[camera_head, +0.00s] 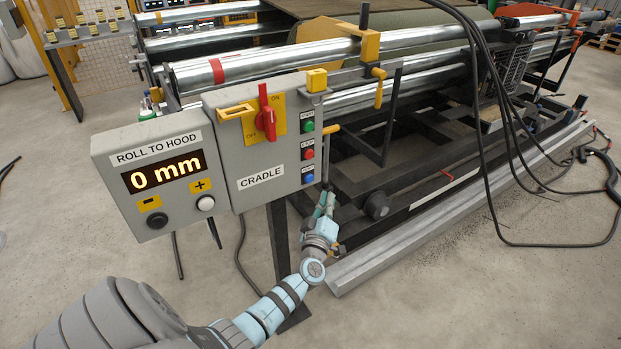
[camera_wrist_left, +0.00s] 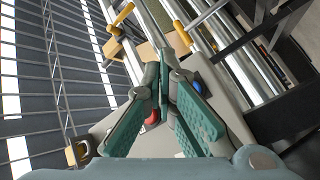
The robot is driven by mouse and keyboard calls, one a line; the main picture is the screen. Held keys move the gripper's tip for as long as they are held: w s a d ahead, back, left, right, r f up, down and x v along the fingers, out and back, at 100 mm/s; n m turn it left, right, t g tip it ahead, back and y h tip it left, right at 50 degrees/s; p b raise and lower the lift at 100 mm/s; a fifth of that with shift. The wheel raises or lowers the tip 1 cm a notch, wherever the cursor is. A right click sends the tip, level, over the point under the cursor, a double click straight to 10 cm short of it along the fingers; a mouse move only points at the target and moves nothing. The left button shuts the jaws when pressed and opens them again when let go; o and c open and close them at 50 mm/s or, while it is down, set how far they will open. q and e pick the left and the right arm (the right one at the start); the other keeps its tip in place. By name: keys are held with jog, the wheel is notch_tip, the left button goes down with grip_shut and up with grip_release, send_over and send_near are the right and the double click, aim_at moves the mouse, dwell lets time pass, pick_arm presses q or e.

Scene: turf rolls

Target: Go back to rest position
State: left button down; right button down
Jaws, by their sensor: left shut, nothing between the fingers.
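My left gripper (camera_head: 325,205) is shut and empty, just below the lower right corner of the cradle box (camera_head: 262,185). In the left wrist view my left gripper (camera_wrist_left: 160,90) has its teal fingers together at the tips, with the box behind them. The cradle box carries a red rotary switch (camera_head: 265,113) by ON and OFF marks and a column of green, red and blue buttons. The "ROLL TO HOOD" box (camera_head: 117,185) to its left reads 0 mm. My right gripper is in neither view.
Steel rollers (camera_head: 260,67) and the dark machine frame stand behind the boxes. A grey floor rail (camera_head: 450,200) runs to the right of my left arm. Black cables (camera_head: 480,130) hang at the right. The concrete floor (camera_head: 450,300) at the lower right is clear.

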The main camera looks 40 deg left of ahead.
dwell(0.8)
pick_arm(q)
jog(key=s+d+f+m+g+h+p, duration=0.1)
jog(key=s+d+f+m+g+h, duration=0.2)
jog(key=f, duration=0.5)
jog(key=s+d+f+m+g+h+p, duration=0.1)
jog(key=s+d+f+m+h, duration=0.15)
jog(key=s+f+m, duration=0.5)
jog(key=s+d+f+m+g+h+p, duration=0.1)
jog(key=s+d+f+g+h, duration=0.2)
jog(key=f, duration=0.6)
jog(key=s+d+f+m+g+p, duration=0.1)
jog(key=s+f+g, duration=0.1)
jog(key=s, duration=1)
jog(key=s+d+f+m+g+p, duration=0.1)
jog(key=s+f, duration=0.4)
jog(key=s, duration=0.7)
jog(key=s+d+f+m+g+p, duration=0.2)
jog(key=s+g, duration=0.3)
jog(key=s, duration=0.7)
jog(key=shift+d+f, duration=0.4)
jog(key=shift+f, duration=0.3)
jog(key=shift+y, duration=0.25)
